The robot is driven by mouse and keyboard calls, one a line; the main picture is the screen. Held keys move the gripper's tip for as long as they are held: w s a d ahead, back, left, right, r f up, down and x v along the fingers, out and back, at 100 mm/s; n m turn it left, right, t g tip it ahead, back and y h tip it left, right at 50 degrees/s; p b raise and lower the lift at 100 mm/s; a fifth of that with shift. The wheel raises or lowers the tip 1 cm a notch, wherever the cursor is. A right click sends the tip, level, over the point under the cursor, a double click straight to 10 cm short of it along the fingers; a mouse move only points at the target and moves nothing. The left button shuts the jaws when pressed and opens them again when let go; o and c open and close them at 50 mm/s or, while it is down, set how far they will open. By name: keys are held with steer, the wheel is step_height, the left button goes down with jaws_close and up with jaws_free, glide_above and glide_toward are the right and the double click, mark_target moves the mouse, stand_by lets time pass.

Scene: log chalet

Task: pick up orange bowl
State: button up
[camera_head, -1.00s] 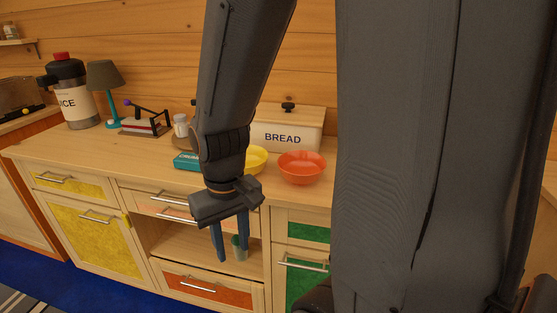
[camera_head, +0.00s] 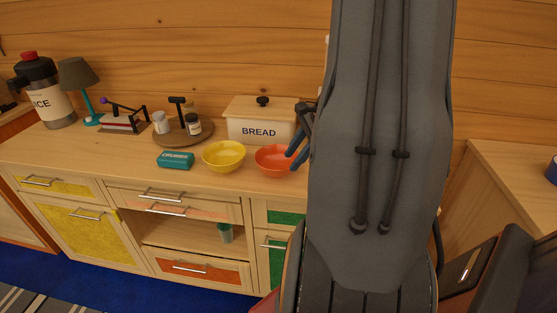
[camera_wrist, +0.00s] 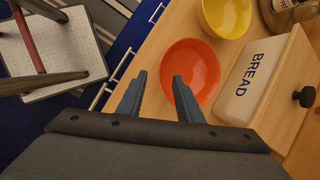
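The orange bowl (camera_head: 272,161) sits upright on the wooden counter, right of the yellow bowl and in front of the bread box. My gripper (camera_head: 300,150) is beside its right side in the head view, mostly hidden behind my arm. In the wrist view the orange bowl (camera_wrist: 193,66) lies just ahead of my gripper (camera_wrist: 157,88). The two blue fingers are spread apart with nothing between them. The right finger overlaps the bowl's near rim in that view; I cannot tell whether it touches.
The yellow bowl (camera_head: 223,156) stands close on the left. The bread box (camera_head: 259,121) stands close behind. A teal box (camera_head: 175,160) and a round tray (camera_head: 184,137) with jars are farther left. The counter's front edge and drawer handles are near.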

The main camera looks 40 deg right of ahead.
mark_target(283, 169)
steer(key=shift+x, duration=1.1)
steer(key=shift+w+p+x, duration=0.15)
steer(key=shift+p+x, duration=0.3)
steer(key=shift+x, duration=0.9)
steer(key=shift+w+p+x, duration=0.15)
steer(key=shift+p+x, duration=0.3)
steer(key=shift+x, duration=0.9)
steer(key=shift+a+r, duration=0.1)
steer(key=shift+r, duration=0.05)
jaws_close()
